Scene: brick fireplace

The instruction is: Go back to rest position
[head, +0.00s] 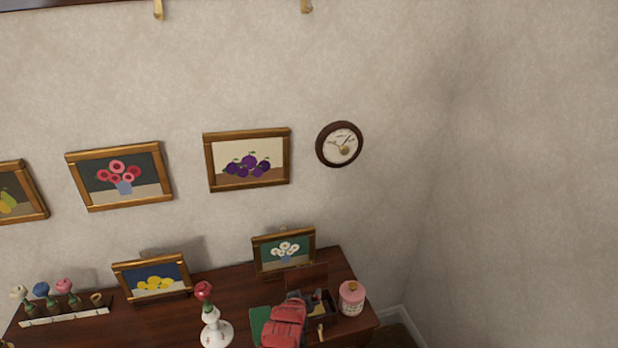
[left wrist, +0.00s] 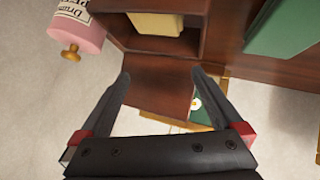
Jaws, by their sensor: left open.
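My left gripper (head: 302,298) is low in the head view, its red wrist part over the cabinet top. In the left wrist view its two dark fingers (left wrist: 160,74) are spread apart with nothing between them. Behind the fingertips is the brown lid of an open wooden box (left wrist: 190,45); I cannot tell whether they touch it. The box also shows in the head view (head: 328,312), partly hidden by my gripper. A yellowish thing (left wrist: 157,22) lies in it. My right gripper is not in view.
A pink jar (head: 352,298) stands right of the box, a green flat thing (head: 258,322) left of it. A white vase (head: 216,333) with a red flower, small framed pictures (head: 283,250) and a flower rack (head: 65,316) stand on the cabinet (head: 150,325). Wall pictures hang above.

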